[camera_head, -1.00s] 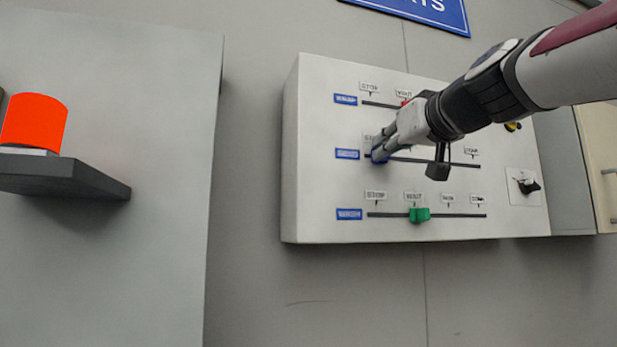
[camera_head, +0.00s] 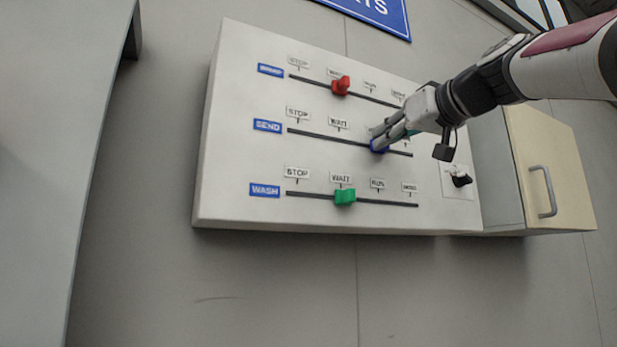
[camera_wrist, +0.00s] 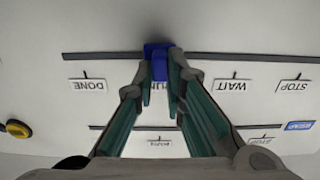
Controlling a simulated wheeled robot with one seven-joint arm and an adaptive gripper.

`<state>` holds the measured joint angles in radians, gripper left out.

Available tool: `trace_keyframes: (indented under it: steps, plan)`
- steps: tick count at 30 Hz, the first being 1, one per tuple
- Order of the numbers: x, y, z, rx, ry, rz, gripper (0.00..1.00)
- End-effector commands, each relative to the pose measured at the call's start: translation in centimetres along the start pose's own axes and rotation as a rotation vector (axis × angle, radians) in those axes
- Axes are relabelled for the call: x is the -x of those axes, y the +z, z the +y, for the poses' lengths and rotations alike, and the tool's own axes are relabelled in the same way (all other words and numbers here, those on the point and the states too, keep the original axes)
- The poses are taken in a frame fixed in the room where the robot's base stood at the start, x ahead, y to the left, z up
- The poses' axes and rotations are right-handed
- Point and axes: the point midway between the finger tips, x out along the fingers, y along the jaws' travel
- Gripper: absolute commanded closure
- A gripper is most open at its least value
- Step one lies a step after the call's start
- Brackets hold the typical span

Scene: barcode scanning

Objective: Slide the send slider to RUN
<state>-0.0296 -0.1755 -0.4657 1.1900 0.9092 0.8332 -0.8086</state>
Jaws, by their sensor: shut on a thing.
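The send slider is the middle row of the wall panel, with a blue SEND label (camera_head: 267,126) at its left end. Its blue knob (camera_head: 379,146) is right of the WAIT label (camera_head: 339,123), about where RUN stands in the row below. The wrist view shows the blue knob (camera_wrist: 158,62) on its rail, roughly in line with a partly hidden RUN label (camera_wrist: 178,88), between WAIT and DONE. My gripper (camera_head: 378,137) is shut on the knob, and its fingers hide the row's RUN label in the head view.
A red knob (camera_head: 341,86) is on the top rail and a green knob (camera_head: 345,196) on the bottom rail, both near WAIT. A black rotary switch (camera_head: 461,180) is at the panel's right. A beige cabinet (camera_head: 553,165) stands farther right.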

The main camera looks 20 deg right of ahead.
Motion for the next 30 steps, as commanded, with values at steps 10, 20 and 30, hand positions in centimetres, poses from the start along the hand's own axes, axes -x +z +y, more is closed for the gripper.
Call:
trace_keyframes:
  steps: [10, 20, 30]
  plan:
    - [0.0, 0.0, 0.0, 0.002, -0.001, -0.001, 0.8]
    - [0.0, 0.0, 0.0, 0.001, -0.001, 0.0, 0.68]
    - [4.1, -0.1, 0.0, 0.001, 0.0, 0.003, 0.68]
